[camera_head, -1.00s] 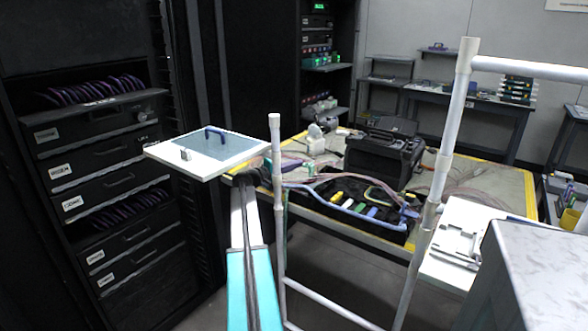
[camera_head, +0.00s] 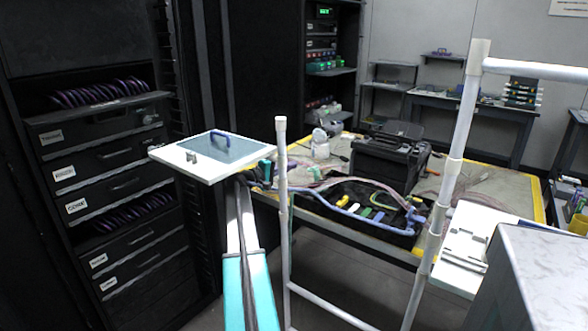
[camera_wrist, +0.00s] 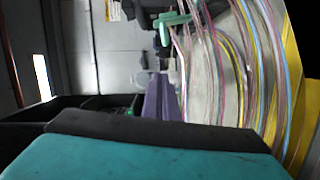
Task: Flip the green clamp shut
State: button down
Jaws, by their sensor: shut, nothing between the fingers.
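The green clamp (camera_wrist: 172,20) shows at the top middle of the wrist view, with a light green bar and a short stem. My gripper (camera_wrist: 161,82) shows in the wrist view as purple tapered fingers, shut and empty. They point toward the clamp and appear just short of it. In the head view the gripper is small and mostly hidden.
Coloured cables (camera_wrist: 250,60) run beside the clamp. A white pipe frame (camera_head: 283,220) stands close on the right. A black case (camera_head: 385,160) sits on the workbench (camera_head: 480,180).

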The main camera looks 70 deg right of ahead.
jog(key=v, duration=0.9)
jog(key=shift+d, duration=0.1)
jog(key=shift+d+f+p, duration=0.1)
jog(key=shift+p, duration=0.2)
jog(key=shift+w+f+n+p, duration=0.1)
jog(key=shift+n+p, duration=0.2)
jog(key=shift+w+f+n+g+p, duration=0.15)
jog(key=shift+f+n+g+p, duration=0.15)
jog(key=shift+f+n+p, duration=0.15)
jog(key=shift+d, duration=0.1)
